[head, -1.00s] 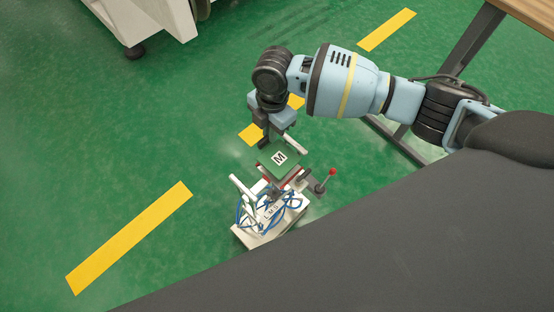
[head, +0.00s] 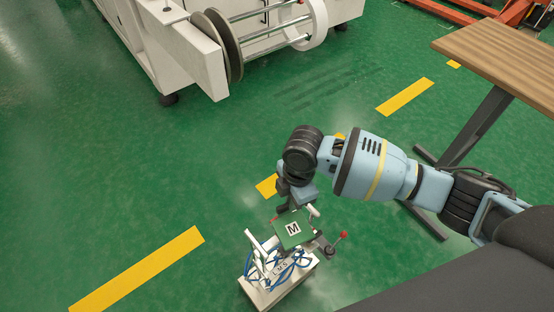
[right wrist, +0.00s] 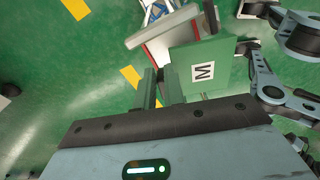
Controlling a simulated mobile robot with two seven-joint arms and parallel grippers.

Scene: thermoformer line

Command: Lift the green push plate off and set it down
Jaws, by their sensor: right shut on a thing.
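The green push plate (head: 293,229) has a white label with a black M and sits over the small white device (head: 275,290). In the right wrist view the plate (right wrist: 213,50) is just beyond my fingers, overlapping the device's pale body. My right gripper (head: 284,207) is at the plate's far edge. It also shows in the right wrist view (right wrist: 160,92), with its fingers shut at the plate's near edge; the exact contact is partly hidden. I cannot tell whether the plate touches the device beneath it. My left gripper is not in view.
The device carries blue hoses (head: 294,263), white handles (head: 256,241) and a red-knobbed lever (head: 343,234) close to the plate's right. A wooden table (head: 510,55) stands at the upper right, a white machine (head: 185,55) at the upper left.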

